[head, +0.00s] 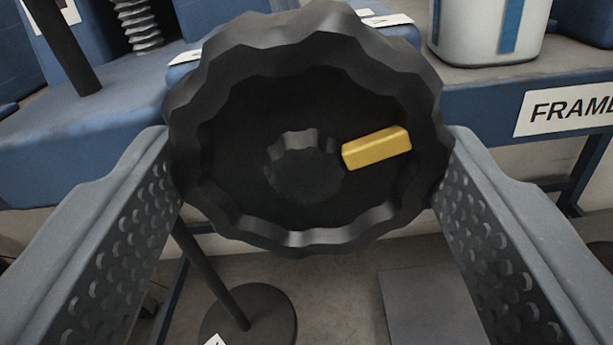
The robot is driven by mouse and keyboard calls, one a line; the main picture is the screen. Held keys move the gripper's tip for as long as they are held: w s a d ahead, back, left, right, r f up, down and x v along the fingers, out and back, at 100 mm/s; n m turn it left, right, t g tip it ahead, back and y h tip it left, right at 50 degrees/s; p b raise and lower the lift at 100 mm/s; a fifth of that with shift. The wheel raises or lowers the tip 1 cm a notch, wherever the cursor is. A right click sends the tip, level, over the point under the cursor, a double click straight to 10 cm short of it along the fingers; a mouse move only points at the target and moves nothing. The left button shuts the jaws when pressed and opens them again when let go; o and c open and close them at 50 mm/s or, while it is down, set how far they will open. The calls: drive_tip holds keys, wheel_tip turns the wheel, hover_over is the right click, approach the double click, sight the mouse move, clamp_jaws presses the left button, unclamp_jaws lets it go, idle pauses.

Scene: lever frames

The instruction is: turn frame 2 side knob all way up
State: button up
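A large black knob (232,190) with a scalloped rim fills the middle of the head view. It has a smaller hub (303,165) at its centre and a yellow marker bar (377,147) pointing right and slightly up. My gripper (312,180) has one finger at each side of the knob. Both fingertips reach the rim's left and right edges; I cannot tell whether they press on it. The knob's mount behind it is hidden. A white label at the right reads "FRAME", its number cut off by the picture edge.
A blue frame (95,150) runs behind the knob. A white container with a blue stripe (480,30) stands on a surface at the upper right. A metal spring (140,25) is at the upper left. A dark pole on a round base (255,318) stands on the floor below.

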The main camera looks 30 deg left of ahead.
drive_tip(key=shift+d+m+p, duration=0.15)
drive_tip(key=shift+m+p, duration=0.35)
drive_tip(key=shift+p, duration=0.4)
drive_tip(key=o, duration=1)
drive_tip(key=p+v, duration=0.2)
drive_tip(key=v, duration=1.1)
drive_tip(key=shift+s, duration=0.35)
drive_tip(key=shift+d, duration=0.1)
